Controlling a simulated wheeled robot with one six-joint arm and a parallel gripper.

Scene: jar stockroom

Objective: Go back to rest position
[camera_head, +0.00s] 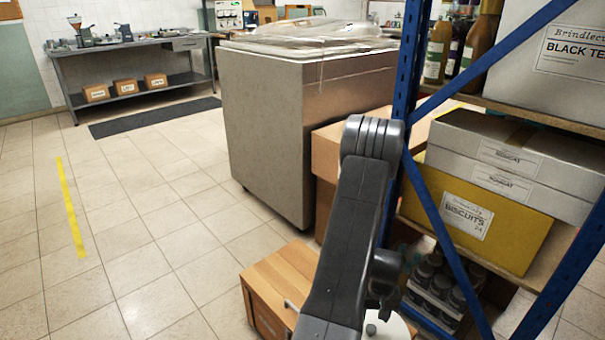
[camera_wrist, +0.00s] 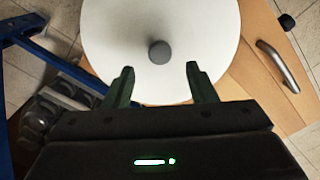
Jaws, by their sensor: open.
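My gripper (camera_wrist: 160,84) is open in the wrist view, its two dark fingers spread apart with nothing between them. Below it is a round white disc (camera_wrist: 115,45) with a grey knob (camera_wrist: 159,52) at its middle. The disc lies on top of a wooden cabinet (camera_wrist: 262,85) with a metal handle. In the head view, my arm reaches down over the wooden cabinet (camera_head: 277,277); the gripper itself is hidden there. Only a little of the white disc shows at the bottom, behind my arm.
A blue-framed shelf (camera_head: 462,265) stands close at the right, holding a yellow biscuit box (camera_head: 520,238), grey boxes and bottles. Dark jars (camera_head: 437,287) sit low on it. A large grey block (camera_head: 265,125) stands behind. The tiled floor (camera_head: 150,230) at the left is clear.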

